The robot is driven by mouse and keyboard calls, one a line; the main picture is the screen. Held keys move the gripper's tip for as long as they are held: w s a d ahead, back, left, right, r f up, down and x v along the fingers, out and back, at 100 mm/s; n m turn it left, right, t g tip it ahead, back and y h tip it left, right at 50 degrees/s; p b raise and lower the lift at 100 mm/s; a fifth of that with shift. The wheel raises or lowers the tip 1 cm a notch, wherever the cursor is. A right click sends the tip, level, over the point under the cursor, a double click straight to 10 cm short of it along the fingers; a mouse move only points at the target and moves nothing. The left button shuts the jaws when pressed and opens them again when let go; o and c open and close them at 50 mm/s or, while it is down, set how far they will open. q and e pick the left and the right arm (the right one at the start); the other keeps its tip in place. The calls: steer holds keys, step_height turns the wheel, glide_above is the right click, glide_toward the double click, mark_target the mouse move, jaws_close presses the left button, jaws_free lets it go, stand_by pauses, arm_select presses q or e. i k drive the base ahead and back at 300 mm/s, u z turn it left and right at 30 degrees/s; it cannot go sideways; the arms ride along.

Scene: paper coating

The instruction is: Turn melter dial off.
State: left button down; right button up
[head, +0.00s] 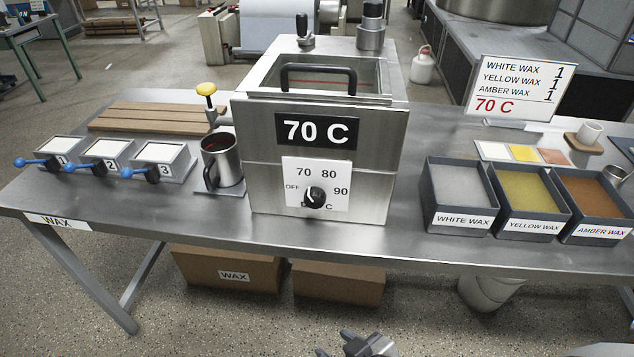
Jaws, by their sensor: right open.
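The wax melter (262,186) is a steel box at the middle of the table. Its black display (316,131) reads 70 C. Below it, a white dial plate (336,172) is marked OFF, 70, 80 and 90. The black melter dial (314,199) sits low on the plate, and its pale pointer mark leans to the upper left, toward 70. My right gripper (362,344) is open and empty at the bottom edge, in front of and below the table edge, well apart from the dial. Only its tip part shows. My left gripper is out of view.
A steel jug (222,162) with dark content stands under the yellow-knobbed tap (208,90), left of the dial. Three wax bins (459,218) stand at the right, three numbered moulds (160,164) at the left. The table front (300,236) before the melter is clear.

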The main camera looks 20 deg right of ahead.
mark_target(314, 197)
steer(key=z, duration=1.8)
steer(key=k, duration=0.8)
steer(key=u, duration=1.8)
